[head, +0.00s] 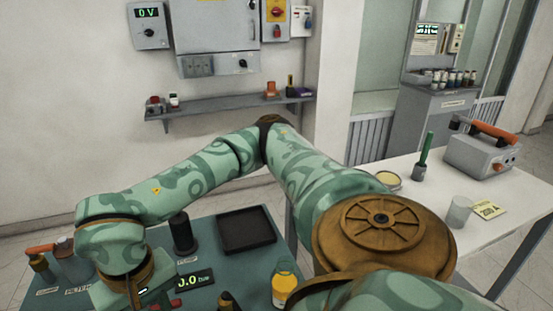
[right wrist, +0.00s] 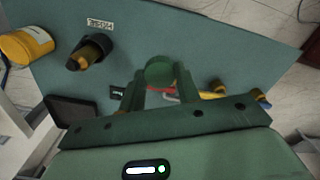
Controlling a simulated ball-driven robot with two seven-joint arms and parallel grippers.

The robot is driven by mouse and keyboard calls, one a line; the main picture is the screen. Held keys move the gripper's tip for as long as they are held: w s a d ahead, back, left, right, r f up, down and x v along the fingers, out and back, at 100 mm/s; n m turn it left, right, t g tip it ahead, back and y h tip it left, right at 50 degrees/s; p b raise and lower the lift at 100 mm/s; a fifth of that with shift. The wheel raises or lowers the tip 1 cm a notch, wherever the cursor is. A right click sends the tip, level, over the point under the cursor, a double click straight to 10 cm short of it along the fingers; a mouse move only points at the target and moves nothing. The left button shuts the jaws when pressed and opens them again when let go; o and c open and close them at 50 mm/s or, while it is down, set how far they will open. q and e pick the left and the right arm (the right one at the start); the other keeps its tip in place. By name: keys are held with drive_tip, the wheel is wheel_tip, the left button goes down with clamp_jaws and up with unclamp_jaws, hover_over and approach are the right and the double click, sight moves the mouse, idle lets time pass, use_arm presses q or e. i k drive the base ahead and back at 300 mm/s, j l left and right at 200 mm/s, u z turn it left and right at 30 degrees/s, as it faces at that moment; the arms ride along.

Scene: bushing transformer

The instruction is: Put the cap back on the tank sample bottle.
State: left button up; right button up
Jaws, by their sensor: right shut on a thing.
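The bottle with yellow liquid (head: 285,285) stands on the teal table, right of my right forearm in the head view. I take it to be the yellow bottle (right wrist: 25,45) in the upper left of the right wrist view. Whether its mouth is covered is not clear. My right gripper (right wrist: 160,80) is shut on a round green thing (right wrist: 159,69), over the left part of the table. I cannot tell if this is the cap. In the head view the right fingertips are mostly hidden by the wrist. My left gripper is not in view.
A dark tray (head: 246,231) and a black cylinder (head: 183,234) stand on the teal table (head: 212,243). A pressure display (head: 195,281) is beside my right wrist. A dark piece with an amber tip (right wrist: 91,50) stands near the bottle. A white table (head: 430,190) is at right.

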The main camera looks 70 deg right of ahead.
sight(285, 278)
drive_tip(key=k+j, duration=0.2)
drive_tip(key=k+z, duration=0.2)
drive_tip(key=z, duration=1.45)
